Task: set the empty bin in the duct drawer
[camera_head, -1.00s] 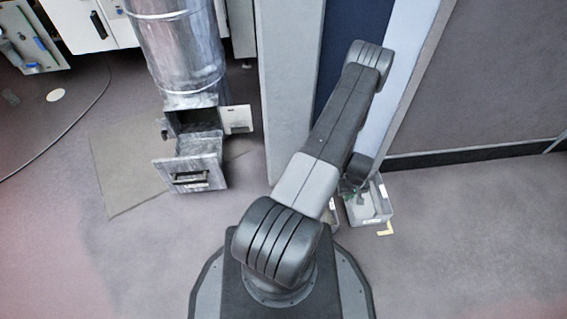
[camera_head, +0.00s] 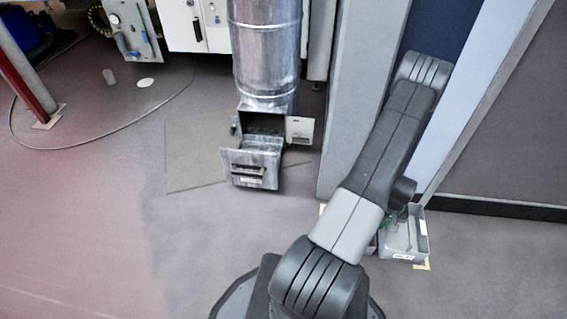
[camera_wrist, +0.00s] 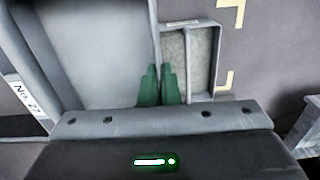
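The grey empty bin (camera_head: 408,232) stands on the floor at the lower right of the head view, beside my forearm. In the wrist view the bin (camera_wrist: 95,45) fills the left side, with a plain, bare inside. My gripper (camera_wrist: 160,72) has green fingertips close together, one on each side of the bin's wall. The head view mostly hides the gripper behind my arm. The duct drawer (camera_head: 250,169) is pulled open at the foot of the metal duct (camera_head: 266,50), left of centre. Its inside looks dark.
A smaller-looking tray (camera_wrist: 216,65) with grey, grainy contents lies right of the bin in the wrist view. Yellow corner marks (camera_head: 421,265) are on the floor. A grey post (camera_head: 365,100) stands between drawer and bin. Floor before the drawer is clear; a cable lies farther left.

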